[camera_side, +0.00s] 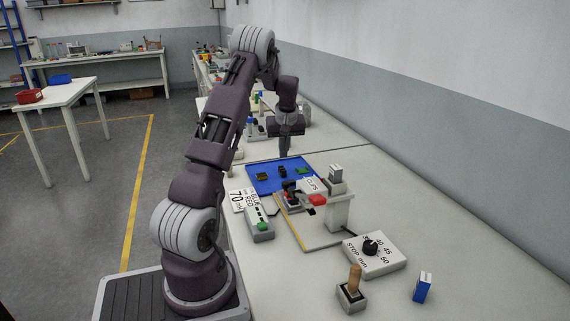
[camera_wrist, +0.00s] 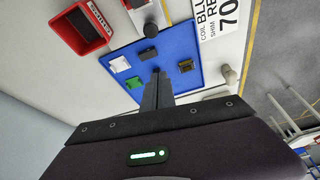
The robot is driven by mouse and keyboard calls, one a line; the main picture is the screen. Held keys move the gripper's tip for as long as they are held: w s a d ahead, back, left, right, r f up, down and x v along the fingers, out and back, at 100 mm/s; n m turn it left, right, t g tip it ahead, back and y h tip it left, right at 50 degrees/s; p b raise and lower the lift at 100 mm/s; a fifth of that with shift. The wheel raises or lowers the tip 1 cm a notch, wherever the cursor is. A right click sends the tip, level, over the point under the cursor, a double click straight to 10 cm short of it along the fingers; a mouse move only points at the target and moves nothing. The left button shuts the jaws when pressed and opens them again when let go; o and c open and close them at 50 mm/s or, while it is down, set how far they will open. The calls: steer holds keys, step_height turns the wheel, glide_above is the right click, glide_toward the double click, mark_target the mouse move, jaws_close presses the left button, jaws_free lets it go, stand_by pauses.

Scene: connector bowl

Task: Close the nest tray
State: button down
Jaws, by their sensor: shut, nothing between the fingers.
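The press fixture stands on a pale base plate (camera_side: 311,232) with a yellow edge, beside an upright post (camera_side: 339,205). A dark block with small red parts (camera_side: 292,195), seemingly the nest tray area, sits at its left side. I cannot clearly tell how far the tray is out. My gripper (camera_side: 284,153) is shut and empty, pointing down over the far part of the blue mat (camera_side: 262,184), apart from the fixture. In the wrist view my gripper (camera_wrist: 157,75) reaches over the mat (camera_wrist: 170,42); part of the fixture shows at the top edge.
Small connectors lie on the mat: a brown one (camera_wrist: 186,65), a green one (camera_wrist: 134,83) and a white one (camera_wrist: 120,64). A red CLIPS bin (camera_wrist: 80,28) is beside it.

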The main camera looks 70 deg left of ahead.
steer(key=x, duration=0.8)
steer(key=shift+d+f, duration=0.1)
steer(key=shift+f, duration=0.35)
steer(key=d, duration=0.2)
steer(key=shift+s+d+r, duration=0.1)
steer(key=shift+s+d, duration=0.05)
steer(key=shift+d, duration=0.25)
steer(key=shift+s+d, duration=0.1)
steer(key=shift+d, duration=0.4)
steer(key=shift+d, duration=0.1)
steer(key=d, duration=0.9)
steer(key=shift+d, duration=0.4)
steer(key=shift+a, duration=0.15)
